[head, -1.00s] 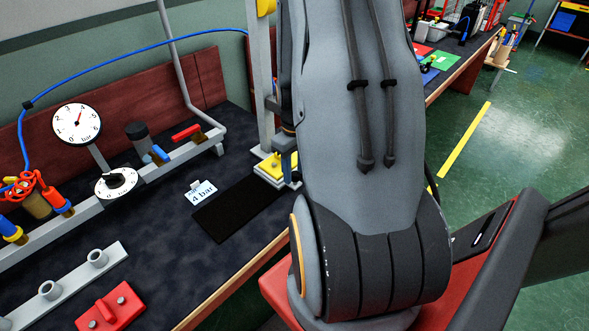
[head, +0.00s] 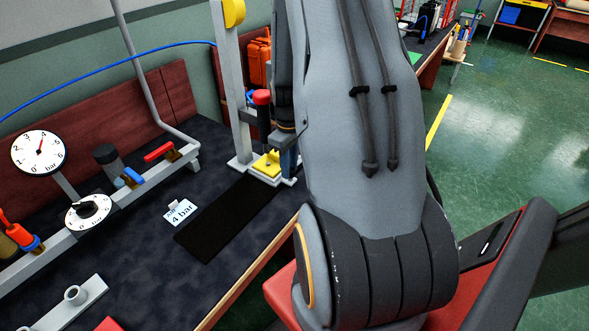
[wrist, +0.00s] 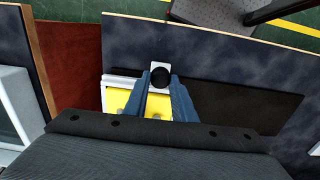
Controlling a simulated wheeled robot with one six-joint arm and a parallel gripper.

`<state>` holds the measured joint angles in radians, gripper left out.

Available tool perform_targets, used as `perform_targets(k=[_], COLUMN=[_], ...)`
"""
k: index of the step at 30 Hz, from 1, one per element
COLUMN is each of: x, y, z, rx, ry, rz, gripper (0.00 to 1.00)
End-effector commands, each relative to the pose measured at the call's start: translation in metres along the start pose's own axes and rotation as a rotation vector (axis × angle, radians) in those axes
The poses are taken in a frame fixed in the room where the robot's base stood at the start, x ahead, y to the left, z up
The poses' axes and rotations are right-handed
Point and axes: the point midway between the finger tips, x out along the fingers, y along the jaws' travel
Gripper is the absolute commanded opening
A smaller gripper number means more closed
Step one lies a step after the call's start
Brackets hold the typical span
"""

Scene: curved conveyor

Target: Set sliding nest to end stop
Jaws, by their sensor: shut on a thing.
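The sliding nest is a yellow block (head: 265,165) on a pale base (head: 275,181) at the foot of a grey press column in the head view. In the wrist view the yellow plate (wrist: 118,99) lies at the left, partly behind my fingers. A round black knob (wrist: 160,77) stands on a pale tab (wrist: 160,65) at the nest's front. My gripper (wrist: 160,82) has blue fingers shut on this knob. In the head view my gripper (head: 288,162) is beside the nest, largely hidden by my arm. The end stop cannot be made out.
A black strip (head: 230,220) lies clear in front of the nest on the dark bench. A "4 bar" card (head: 180,212), gauge (head: 39,152) and dial (head: 87,211) stand left. The press column (head: 230,90) rises behind the nest, with a red knob (head: 262,97) close to my arm.

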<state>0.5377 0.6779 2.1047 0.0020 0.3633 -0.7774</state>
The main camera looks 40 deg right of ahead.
Motion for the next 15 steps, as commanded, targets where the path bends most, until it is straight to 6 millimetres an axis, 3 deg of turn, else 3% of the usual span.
perform_targets(k=[8, 9, 12, 15], x=[-0.0014, -0.0014, -0.0013, -0.0011], y=[0.0055, 0.0059, 0.0052, 0.0043], z=[-0.0008, -0.0005, -0.0007, -0.0008], rx=[-0.001, 0.0, 0.0, -0.001], ry=[0.005, 0.005, 0.005, 0.004], rz=[0.007, 0.008, 0.007, 0.006], gripper=[0.0, 0.29, 0.42, 0.42])
